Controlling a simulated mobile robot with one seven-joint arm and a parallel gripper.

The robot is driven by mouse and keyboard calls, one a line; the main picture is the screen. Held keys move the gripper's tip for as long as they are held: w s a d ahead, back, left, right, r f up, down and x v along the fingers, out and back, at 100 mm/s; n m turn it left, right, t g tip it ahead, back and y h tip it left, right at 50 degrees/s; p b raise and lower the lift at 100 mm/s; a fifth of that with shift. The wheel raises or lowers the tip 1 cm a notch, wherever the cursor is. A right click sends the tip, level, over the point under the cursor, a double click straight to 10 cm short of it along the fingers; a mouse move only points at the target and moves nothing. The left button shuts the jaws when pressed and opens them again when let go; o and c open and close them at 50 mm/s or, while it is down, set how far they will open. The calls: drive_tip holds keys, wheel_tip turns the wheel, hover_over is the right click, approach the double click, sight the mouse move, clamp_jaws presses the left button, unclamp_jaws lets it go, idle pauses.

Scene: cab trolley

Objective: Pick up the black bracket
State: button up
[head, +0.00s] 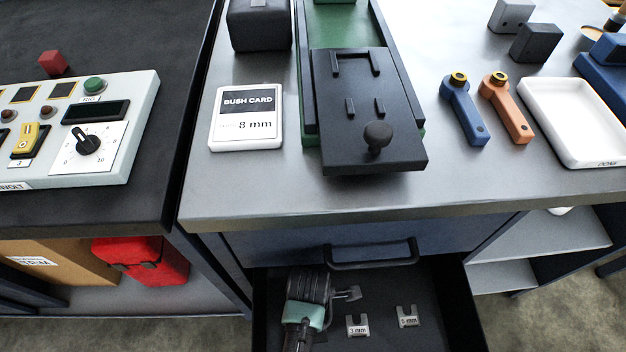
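A dark, near-black block-like bracket (535,43) stands on the grey worktop at the upper right. It is the piece that best matches the black bracket. A lighter grey bracket (511,14) with a small hole stands just behind it, to the left. The dark one partly overlaps it in the picture, and I cannot tell whether they touch.
A blue lever (462,108), an orange lever (505,107) and a white tray (573,122) lie in front of the brackets. A black fixture (367,140) stands mid-worktop.

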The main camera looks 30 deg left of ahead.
clamp_jaws()
idle(1.4)
